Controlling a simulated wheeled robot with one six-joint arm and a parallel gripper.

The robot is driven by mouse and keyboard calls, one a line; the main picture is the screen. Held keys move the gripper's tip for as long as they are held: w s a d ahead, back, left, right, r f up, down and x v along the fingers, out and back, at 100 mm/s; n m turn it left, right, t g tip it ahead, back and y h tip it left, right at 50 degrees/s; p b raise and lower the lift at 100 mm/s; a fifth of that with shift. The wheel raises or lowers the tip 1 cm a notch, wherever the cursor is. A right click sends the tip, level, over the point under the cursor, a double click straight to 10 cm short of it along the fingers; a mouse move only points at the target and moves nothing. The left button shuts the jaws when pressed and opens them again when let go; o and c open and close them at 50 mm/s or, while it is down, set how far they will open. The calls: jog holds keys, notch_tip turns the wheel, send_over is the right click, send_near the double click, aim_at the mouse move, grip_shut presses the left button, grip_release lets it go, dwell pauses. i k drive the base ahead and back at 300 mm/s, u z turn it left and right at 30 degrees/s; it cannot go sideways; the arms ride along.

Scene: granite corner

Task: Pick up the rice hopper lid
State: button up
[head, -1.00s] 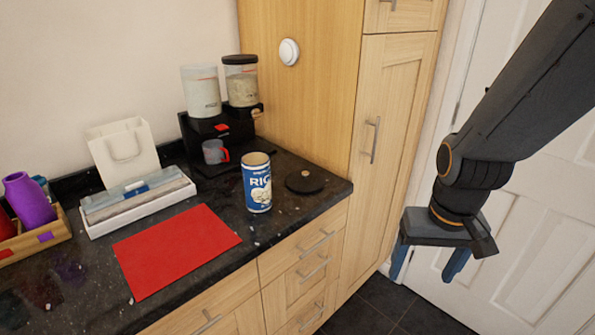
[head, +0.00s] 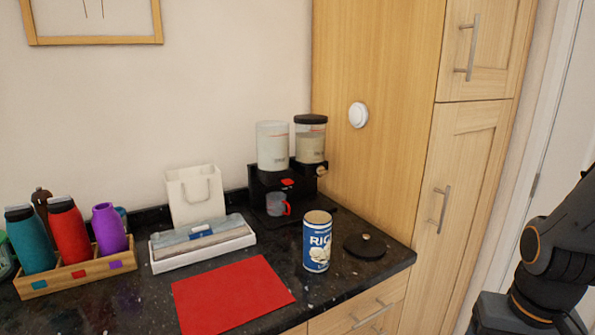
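A round black lid with a small tan knob (head: 364,245) lies flat on the dark granite counter, near its right front corner. The left hopper (head: 272,146) of the dispenser, pale and clear-walled, has no dark lid on top. The right hopper (head: 310,142) wears a black lid (head: 311,119). A blue can marked "RIC" (head: 317,242) stands upright just left of the loose lid, apart from it.
A black dispenser base (head: 263,187) holds a grey and red mug (head: 276,204). A red mat (head: 232,296), white tray (head: 203,247), white bag (head: 195,198) and bottle crate (head: 78,270) stand left. A tall wood cupboard (head: 381,85) rises right behind the lid.

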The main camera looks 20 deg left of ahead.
aim_at(366, 245)
jog(key=z, duration=0.5)
jog(key=k, duration=1.15)
jog(key=u, duration=0.5)
jog(key=i, duration=1.55)
jog(key=z, duration=0.35)
